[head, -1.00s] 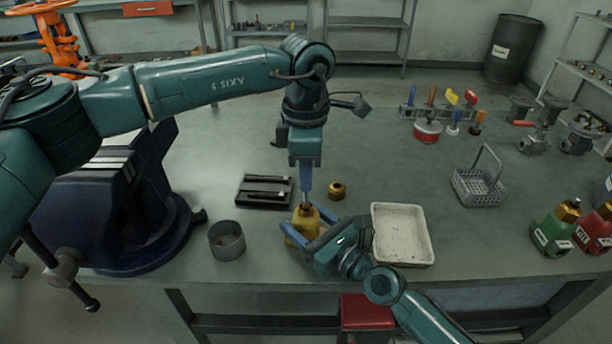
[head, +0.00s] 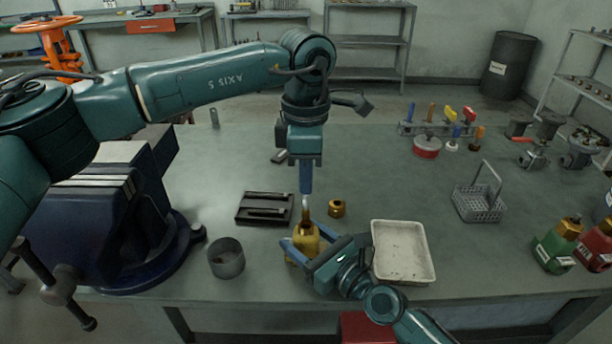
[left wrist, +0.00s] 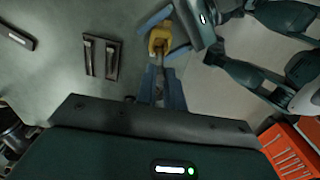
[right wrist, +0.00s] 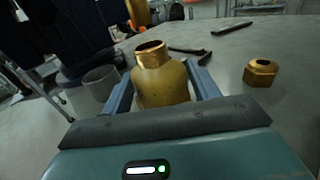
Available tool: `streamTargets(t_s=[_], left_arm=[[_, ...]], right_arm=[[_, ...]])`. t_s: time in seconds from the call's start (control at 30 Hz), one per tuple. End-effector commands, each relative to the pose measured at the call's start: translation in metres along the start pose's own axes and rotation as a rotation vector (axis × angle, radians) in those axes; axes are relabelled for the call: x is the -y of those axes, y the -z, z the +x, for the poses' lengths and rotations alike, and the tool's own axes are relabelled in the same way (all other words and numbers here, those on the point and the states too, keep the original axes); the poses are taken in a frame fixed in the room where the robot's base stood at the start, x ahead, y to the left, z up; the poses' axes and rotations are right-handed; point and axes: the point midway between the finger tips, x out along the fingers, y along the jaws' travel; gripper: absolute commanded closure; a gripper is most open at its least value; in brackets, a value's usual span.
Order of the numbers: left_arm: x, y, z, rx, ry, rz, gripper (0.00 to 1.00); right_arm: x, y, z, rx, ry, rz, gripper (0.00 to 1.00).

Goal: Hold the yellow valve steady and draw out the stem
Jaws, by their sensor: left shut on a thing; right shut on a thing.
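The yellow valve (head: 307,243) stands upright near the table's front edge. My right gripper (head: 303,249) is shut around its body. In the right wrist view the valve body (right wrist: 163,85) sits between the two blue fingers, and its round brass mouth shows at the top. My left gripper (head: 306,190) points straight down above the valve, shut on the stem (head: 305,203), a thin silvery rod in line with the valve. In the right wrist view a gold-orange piece shows above the mouth; I cannot tell whether it belongs to the stem. The stem's lower end is unclear.
A brass nut (head: 337,208) lies right of the valve. A black holder (head: 243,217) and a grey cup (head: 226,260) lie to the left, beyond them a blue vise (head: 100,225). A white tray (head: 426,270) is close on the right, with a wire basket (head: 478,208) farther right.

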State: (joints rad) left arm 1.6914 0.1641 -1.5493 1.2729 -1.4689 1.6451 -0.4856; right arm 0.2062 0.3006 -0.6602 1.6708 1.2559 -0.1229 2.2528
Motion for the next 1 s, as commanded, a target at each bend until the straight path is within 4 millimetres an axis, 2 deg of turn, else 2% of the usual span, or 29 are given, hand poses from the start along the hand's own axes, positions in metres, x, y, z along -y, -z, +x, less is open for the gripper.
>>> streamTargets(t_s=[0.03,0.07,0.37,0.6,0.73,1.0], left_arm=[[0.000,0.000,0.000,0.000,0.000,0.000,1.00],[0.000,0.000,0.000,0.000,0.000,0.000,1.00],[0.000,0.000,0.000,0.000,-0.001,0.000,1.00],[0.000,0.000,0.000,0.000,0.000,0.000,1.00],[0.000,0.000,0.000,0.000,0.000,0.000,1.00],[0.000,0.000,0.000,0.000,0.000,0.000,1.00]], right_arm=[[0.000,0.001,0.000,-0.002,-0.001,0.001,0.73],[0.000,0.001,0.000,-0.002,-0.001,0.001,0.39],[0.000,0.000,0.000,-0.001,0.000,0.000,0.15],[0.000,0.000,-0.001,-0.001,0.000,0.000,0.15],[0.000,0.001,-0.010,-0.002,0.000,0.000,0.15],[0.000,0.001,-0.063,-0.005,-0.002,-0.005,0.15]])
